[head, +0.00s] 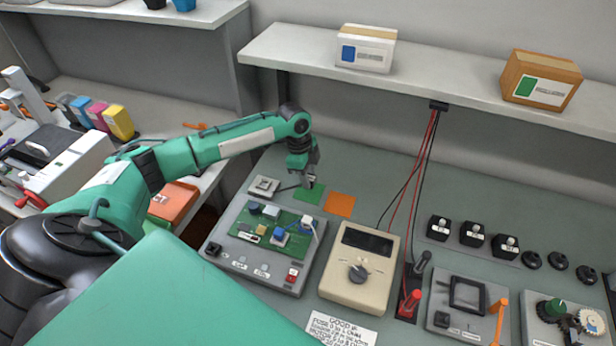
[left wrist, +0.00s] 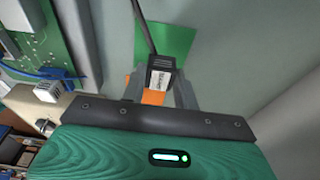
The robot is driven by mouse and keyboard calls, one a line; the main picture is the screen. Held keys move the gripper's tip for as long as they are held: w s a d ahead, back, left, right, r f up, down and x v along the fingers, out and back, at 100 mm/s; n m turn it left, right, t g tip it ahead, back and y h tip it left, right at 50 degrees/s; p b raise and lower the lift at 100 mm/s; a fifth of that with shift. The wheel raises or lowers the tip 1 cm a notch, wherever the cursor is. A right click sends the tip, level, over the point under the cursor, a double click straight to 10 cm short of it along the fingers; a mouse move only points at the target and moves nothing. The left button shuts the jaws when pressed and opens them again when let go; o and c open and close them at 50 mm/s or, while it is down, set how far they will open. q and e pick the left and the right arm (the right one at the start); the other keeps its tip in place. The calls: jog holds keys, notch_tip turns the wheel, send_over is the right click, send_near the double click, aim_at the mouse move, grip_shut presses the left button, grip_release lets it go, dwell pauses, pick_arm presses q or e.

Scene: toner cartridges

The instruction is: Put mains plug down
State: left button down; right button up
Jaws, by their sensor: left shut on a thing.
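My left gripper (head: 311,181) is at the far side of the bench, just above a green square (head: 309,195). It also shows in the left wrist view (left wrist: 164,90), shut on the mains plug (left wrist: 161,76). The plug is dark with a white label, and its black cable runs up and away over the green square (left wrist: 172,50). In the head view the plug is mostly hidden by the gripper. Whether it touches the bench I cannot tell. My right gripper is not in view.
An orange square (head: 340,204) lies right of the green one. A tray with a green circuit board (head: 270,232) and a beige meter (head: 359,273) stand nearer me. A small grey socket block (head: 264,186) is to the left. A shelf (head: 430,80) overhangs behind.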

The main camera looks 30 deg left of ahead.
pick_arm(q)
jog(key=shift+f, duration=0.9)
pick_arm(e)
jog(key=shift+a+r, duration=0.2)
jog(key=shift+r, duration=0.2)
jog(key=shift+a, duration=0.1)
pick_arm(q)
jog(key=c, duration=1.1)
grip_release()
jog(key=shift+f, duration=0.1)
jog(key=shift+o, duration=0.2)
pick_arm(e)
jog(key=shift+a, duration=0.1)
